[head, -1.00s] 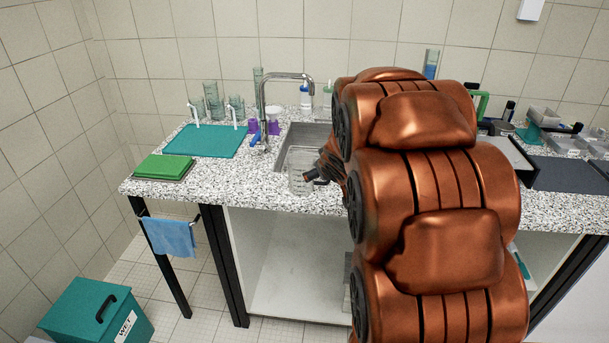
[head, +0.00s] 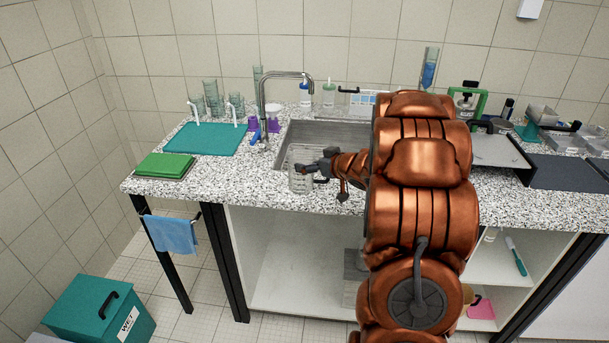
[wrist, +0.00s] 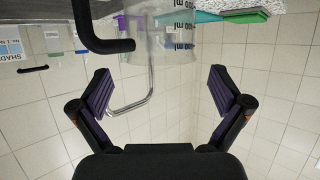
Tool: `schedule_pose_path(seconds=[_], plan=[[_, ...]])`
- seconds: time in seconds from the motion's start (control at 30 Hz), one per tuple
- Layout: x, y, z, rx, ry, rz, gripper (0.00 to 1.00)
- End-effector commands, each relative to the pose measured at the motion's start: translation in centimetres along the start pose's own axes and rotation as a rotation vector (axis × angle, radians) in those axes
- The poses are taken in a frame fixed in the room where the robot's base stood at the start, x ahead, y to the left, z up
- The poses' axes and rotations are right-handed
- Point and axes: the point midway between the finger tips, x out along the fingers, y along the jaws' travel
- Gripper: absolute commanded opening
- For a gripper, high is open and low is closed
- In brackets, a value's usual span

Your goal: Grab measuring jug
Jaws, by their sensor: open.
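The clear measuring jug (head: 299,182) stands at the front edge of the sink in the head view, partly covered by my gripper (head: 318,165). In the wrist view the jug's clear wall with printed ml marks (wrist: 181,38) shows at the top, upside down. A black hooked bar, which looks like the jug's handle (wrist: 98,38), reaches in at the upper left. My gripper (wrist: 161,88) is open and empty. Its purple-lined fingers are wide apart, below the jug and handle in the wrist picture. I cannot tell whether any finger touches the jug.
The sink (head: 335,136) and curved tap (head: 263,105) are behind the jug. A teal mat (head: 205,140), glassware (head: 211,95) and a green block (head: 165,166) are to the left. A dark tray (head: 568,172) is to the right. Speckled counter (head: 250,185) left of the jug is clear.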

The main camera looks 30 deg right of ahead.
Motion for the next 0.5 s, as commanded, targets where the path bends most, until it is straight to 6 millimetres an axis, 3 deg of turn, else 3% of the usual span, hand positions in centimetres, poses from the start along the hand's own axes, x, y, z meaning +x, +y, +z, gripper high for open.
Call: schedule_pose_path(seconds=[0.5], plan=[[4.4,-0.2,0.0,-0.003,0.002,-0.001,1.00]])
